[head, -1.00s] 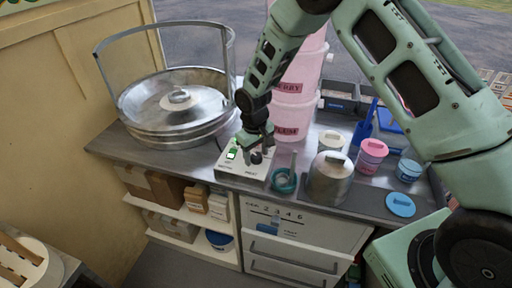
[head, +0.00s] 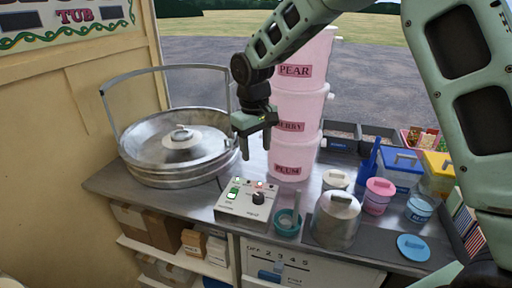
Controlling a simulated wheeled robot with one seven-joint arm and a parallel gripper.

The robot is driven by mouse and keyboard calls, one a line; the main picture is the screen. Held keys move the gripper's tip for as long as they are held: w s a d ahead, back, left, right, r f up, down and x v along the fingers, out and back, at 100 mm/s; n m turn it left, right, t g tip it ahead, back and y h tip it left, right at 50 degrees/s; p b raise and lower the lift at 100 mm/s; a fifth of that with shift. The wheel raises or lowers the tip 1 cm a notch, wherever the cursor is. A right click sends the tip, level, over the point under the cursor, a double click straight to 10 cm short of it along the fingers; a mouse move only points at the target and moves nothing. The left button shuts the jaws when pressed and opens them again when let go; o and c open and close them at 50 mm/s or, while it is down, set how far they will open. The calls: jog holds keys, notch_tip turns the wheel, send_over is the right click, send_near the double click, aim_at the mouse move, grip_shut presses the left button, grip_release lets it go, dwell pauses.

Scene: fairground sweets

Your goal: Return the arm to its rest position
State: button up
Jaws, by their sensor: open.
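My gripper (head: 256,146) hangs in the air above the counter, in front of the stacked pink tubs. Its fingers point down, and it looks open with nothing between them. Below it, apart from it, a white control box (head: 246,206) stands on the counter (head: 115,181). The box has a lit green switch, small red lights and a black knob. My arm reaches in from the upper right and is bent.
A round metal pan (head: 155,165) with a lid and raised hoop stands left. Pink tubs (head: 296,118) are stacked behind my gripper. A metal canister (head: 336,226), teal ring (head: 286,224), pink jar (head: 377,198) and blue lid (head: 413,248) crowd the right.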

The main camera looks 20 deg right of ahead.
jog(key=shift+r, duration=0.2)
dwell(0.3)
jog(key=s+a+r+n+y, duration=0.15)
jog(key=s+a, duration=0.25)
jog(key=s, duration=0.5)
jog(key=s+a+r+n, duration=0.1)
jog(key=s+a+r, duration=0.15)
jog(key=s, duration=0.65)
jog(key=s+d+f+n, duration=0.1)
jog(key=s+f, duration=0.1)
jog(key=s, duration=1.3)
jog(key=shift+f, duration=0.3)
